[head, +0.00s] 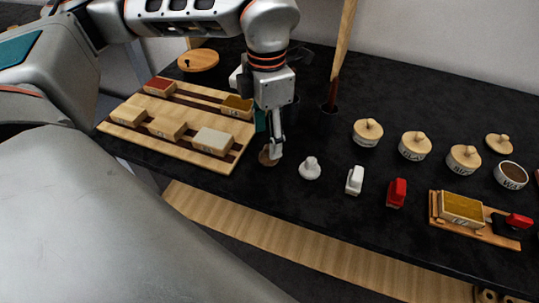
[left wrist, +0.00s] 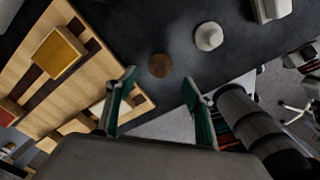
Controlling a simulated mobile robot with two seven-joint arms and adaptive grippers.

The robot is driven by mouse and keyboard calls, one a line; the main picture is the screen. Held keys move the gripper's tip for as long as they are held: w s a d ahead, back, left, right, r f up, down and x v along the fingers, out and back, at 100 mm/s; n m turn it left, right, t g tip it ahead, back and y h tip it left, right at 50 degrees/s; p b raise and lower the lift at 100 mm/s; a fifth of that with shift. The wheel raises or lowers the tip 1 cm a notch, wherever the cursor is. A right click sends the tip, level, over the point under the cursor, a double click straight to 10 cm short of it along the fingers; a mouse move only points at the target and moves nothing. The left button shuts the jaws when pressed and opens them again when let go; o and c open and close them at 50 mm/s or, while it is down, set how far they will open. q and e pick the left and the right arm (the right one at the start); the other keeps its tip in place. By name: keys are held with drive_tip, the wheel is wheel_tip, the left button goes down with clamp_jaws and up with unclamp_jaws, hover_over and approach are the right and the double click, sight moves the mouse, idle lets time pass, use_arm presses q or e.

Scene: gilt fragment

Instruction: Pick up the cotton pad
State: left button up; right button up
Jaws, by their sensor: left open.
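A small white round pad with a knob on top (head: 310,168), which looks most like the cotton pad, stands on the black table near its front edge. It also shows in the left wrist view (left wrist: 208,37), ahead and right of the fingers. A brown round piece (head: 264,158) stands to its left; in the left wrist view (left wrist: 160,66) it lies just beyond the gap between my fingertips. My left gripper (head: 270,143) points down, open and empty, close over the brown piece and left of the white pad. Whether it touches the brown piece is unclear. My right gripper is out of view.
A wooden rack (head: 233,168) with several labelled blocks lies left of the gripper. A white stamp-like piece (head: 355,180) and a red one (head: 396,193) stand to the right. Lidded jars (head: 415,146) and a wooden tray (head: 433,208) are further right. A rod stands in a holder behind.

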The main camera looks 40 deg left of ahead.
use_arm(q)
wheel_tip(320, 180, down, 5)
drive_tip(key=shift+w+d+r, duration=0.1)
drive_tip(key=shift+w, duration=0.05)
drive_tip(key=c, duration=1)
drive_tip(key=shift+r, duration=0.1)
wheel_tip(320, 180, up, 10)
drive_tip(key=shift+f+p, duration=0.1)
drive_tip(key=shift+p, duration=0.35)
wheel_tip(320, 180, up, 10)
drive_tip(key=shift+r+p, duration=0.1)
drive_tip(key=shift+p, duration=0.5)
